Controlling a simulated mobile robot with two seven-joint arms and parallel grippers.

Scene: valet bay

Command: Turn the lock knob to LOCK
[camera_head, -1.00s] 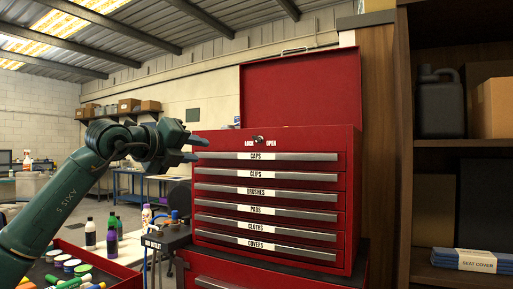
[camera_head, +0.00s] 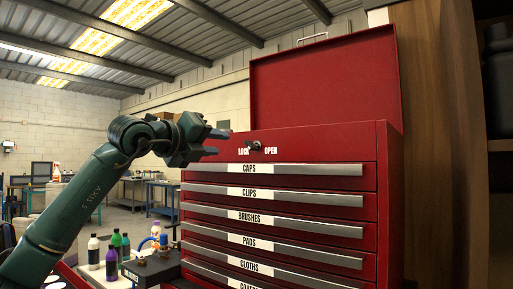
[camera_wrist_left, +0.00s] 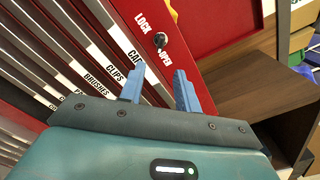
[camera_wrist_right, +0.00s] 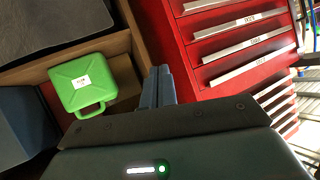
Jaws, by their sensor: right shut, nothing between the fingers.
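The lock knob (camera_head: 255,145) is a small dark knob on the top front strip of the red tool chest (camera_head: 330,145), between the white words LOCK and OPEN. I cannot tell clearly which way it points. In the left wrist view the knob (camera_wrist_left: 160,41) lies beyond my fingertips. My left gripper (camera_head: 215,143) is open and empty, left of the knob and apart from it; its two blue fingers (camera_wrist_left: 158,82) are spread in the left wrist view. My right gripper (camera_wrist_right: 160,74) is shut and empty in the right wrist view, near the drawers and a shelf.
Labelled drawers with long metal handles (camera_head: 290,198) fill the chest front below the knob. The chest's lid (camera_head: 325,85) stands open. A wooden shelf unit (camera_head: 435,150) stands at the right. Bottles (camera_head: 93,250) stand at lower left. A green container (camera_wrist_right: 84,82) sits on a shelf.

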